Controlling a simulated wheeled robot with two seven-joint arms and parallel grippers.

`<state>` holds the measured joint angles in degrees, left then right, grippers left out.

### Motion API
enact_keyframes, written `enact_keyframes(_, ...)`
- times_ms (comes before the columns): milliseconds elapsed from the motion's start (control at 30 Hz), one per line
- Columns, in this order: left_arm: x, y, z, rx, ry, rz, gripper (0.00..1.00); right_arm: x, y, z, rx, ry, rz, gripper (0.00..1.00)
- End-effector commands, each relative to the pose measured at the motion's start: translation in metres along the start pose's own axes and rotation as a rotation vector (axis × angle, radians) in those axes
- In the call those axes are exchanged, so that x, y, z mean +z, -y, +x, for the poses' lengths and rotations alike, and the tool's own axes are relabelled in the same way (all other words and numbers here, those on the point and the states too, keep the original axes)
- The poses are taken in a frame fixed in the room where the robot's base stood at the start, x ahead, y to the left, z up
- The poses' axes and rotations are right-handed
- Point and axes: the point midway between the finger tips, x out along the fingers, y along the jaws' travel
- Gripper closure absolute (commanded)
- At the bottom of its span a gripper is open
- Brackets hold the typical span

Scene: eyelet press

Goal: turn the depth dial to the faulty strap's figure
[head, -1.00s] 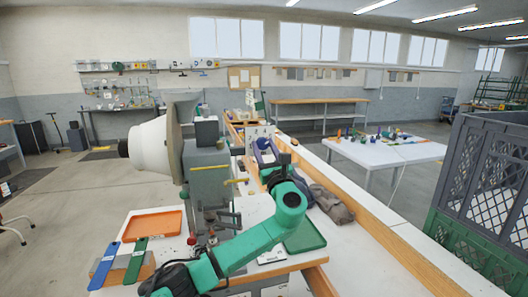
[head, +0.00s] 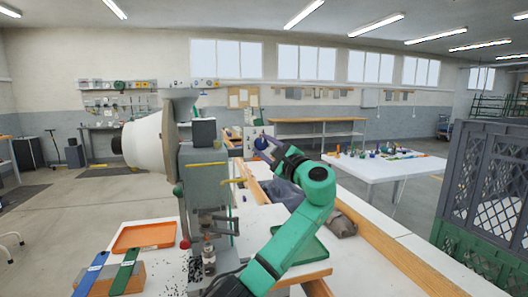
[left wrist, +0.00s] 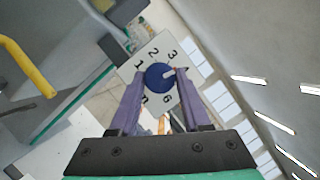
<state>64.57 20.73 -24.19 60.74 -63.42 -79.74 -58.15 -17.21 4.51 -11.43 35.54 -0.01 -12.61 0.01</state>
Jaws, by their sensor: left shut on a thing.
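The depth dial (left wrist: 159,77) is a round blue knob with a white pointer mark, set on a white plate (left wrist: 134,74) with black figures. In the left wrist view the mark points right and slightly up, below the 3; a finger partly covers the plate there. Figures 1, 2, 3 and 6 can be read. My left gripper (left wrist: 160,82) is shut on the dial, one purple finger on each side. In the head view the dial (head: 261,143) shows at the tip of my left gripper (head: 268,148). A blue strap (head: 90,274) and a green strap (head: 124,271) lie at lower left.
The grey press (head: 205,185) with its white cone stands left of my left arm. A yellow bar (left wrist: 27,67) shows near the gripper. An orange tray (head: 146,236) and a green tray (head: 309,246) lie on the bench.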

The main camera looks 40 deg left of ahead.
Motion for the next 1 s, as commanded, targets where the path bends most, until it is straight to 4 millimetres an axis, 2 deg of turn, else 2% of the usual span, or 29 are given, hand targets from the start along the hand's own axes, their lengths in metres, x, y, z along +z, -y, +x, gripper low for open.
enact_keyframes(500, 0.001, 0.003, 0.0, 0.17, -0.001, -0.401, 1.0, -0.001, -0.001, -0.006, 0.001, 0.0, -0.001, 1.0)
enact_keyframes(1000, 0.0, 0.002, 0.001, 0.228, 0.0, -0.54, 1.0, -0.001, -0.001, -0.009, 0.001, 0.0, -0.001, 1.0)
